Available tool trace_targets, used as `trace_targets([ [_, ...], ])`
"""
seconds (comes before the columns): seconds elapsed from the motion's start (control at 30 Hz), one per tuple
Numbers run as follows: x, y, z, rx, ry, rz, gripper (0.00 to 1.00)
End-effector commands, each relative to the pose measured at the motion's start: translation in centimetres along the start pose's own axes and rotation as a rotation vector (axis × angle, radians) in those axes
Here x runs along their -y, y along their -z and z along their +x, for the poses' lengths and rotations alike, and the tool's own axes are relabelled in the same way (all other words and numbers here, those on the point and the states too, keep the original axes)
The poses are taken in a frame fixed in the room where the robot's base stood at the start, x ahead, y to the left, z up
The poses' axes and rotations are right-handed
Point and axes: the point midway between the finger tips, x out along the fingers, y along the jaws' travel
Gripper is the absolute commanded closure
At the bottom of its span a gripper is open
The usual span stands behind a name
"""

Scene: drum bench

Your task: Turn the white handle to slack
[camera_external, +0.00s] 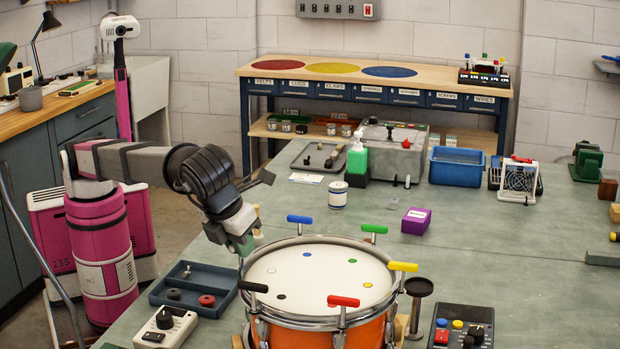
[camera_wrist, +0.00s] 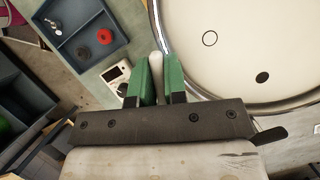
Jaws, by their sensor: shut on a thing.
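The drum (camera_external: 318,278) has an orange shell, a metal rim and a pale head, and sits on the bench. T-shaped keys with coloured handles stand around its rim. The white handle (camera_wrist: 156,64) is at the drum's left edge, beside an outlined circle on the head. My gripper (camera_wrist: 159,82) has its green fingers closed on both sides of it, and the handle's end sticks out past them. In the external view my gripper (camera_external: 243,244) reaches down to the rim's back left; a pale end of the handle (camera_external: 258,237) shows beside it, the rest hidden.
Blue (camera_external: 300,219), green (camera_external: 374,229), yellow (camera_external: 403,267), red (camera_external: 343,301) and black (camera_external: 253,286) handles stand around the rim. A blue-grey tray (camera_external: 222,294) and a white control box (camera_external: 166,328) lie left of the drum. A dark round stand (camera_external: 418,288) is close on the right.

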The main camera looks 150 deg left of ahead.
Motion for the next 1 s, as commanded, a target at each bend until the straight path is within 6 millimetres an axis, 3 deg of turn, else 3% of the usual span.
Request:
trace_targets([
  [0.33, 0.08, 0.02, -0.03, -0.001, -0.05, -0.13, 1.0],
  [0.87, 0.04, 0.03, 0.0, -0.003, -0.059, -0.151, 1.0],
  [0.9, 0.04, 0.03, 0.0, -0.003, -0.059, -0.151, 0.81],
  [0.93, 0.04, 0.03, 0.0, -0.003, -0.059, -0.151, 0.71],
  [0.97, 0.04, 0.03, 0.0, -0.003, -0.059, -0.151, 0.62],
  [1.0, 0.04, 0.03, 0.0, -0.003, -0.059, -0.151, 0.62],
])
